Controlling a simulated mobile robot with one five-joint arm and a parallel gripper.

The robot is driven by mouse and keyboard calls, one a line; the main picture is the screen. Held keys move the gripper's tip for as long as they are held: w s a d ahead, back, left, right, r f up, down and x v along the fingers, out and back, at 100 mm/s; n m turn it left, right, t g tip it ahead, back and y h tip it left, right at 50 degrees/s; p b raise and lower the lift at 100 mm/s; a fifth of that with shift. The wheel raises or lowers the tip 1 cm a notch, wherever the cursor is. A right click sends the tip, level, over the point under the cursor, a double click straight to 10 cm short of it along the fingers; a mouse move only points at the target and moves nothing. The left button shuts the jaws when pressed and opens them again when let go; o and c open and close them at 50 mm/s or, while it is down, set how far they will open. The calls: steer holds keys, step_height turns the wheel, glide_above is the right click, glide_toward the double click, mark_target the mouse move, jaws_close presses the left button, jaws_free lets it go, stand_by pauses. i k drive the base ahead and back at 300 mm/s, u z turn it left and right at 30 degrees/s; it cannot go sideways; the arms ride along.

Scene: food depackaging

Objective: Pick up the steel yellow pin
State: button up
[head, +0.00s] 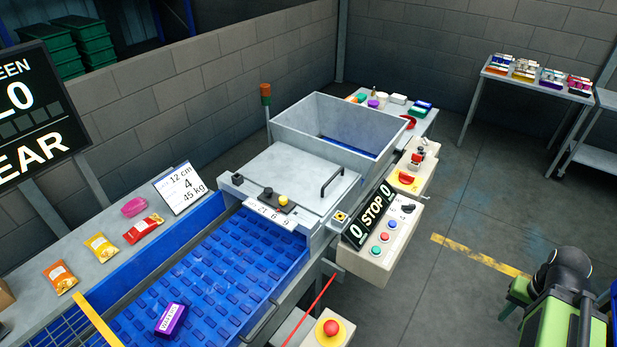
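A small yellow-topped knob (283,201), which may be the steel yellow pin, stands on a dark strip at the front edge of the grey machine lid (300,175). A dark knob (266,193) stands just left of it. A small yellow square with a dark centre (341,216) sits at the lid's right front corner. Any steel shank is too small to make out or hidden. My gripper is not in view.
The blue conveyor (215,270) carries a purple package (171,320). A grey ledge (85,225) holds several snack packs. The control box (375,255) juts out on the right. A red emergency button (331,327) is in front. Open floor (460,210) lies to the right.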

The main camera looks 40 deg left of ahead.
mark_target(283, 199)
steer(key=z, duration=0.05)
steer(key=i, duration=3.55)
steer(key=u, duration=3.55)
steer(key=i, duration=0.1)
steer(key=z, duration=1.05)
steer(key=k, duration=0.25)
steer(key=u, duration=2.7)
steer(key=i, duration=1.65)
steer(key=u, duration=0.25)
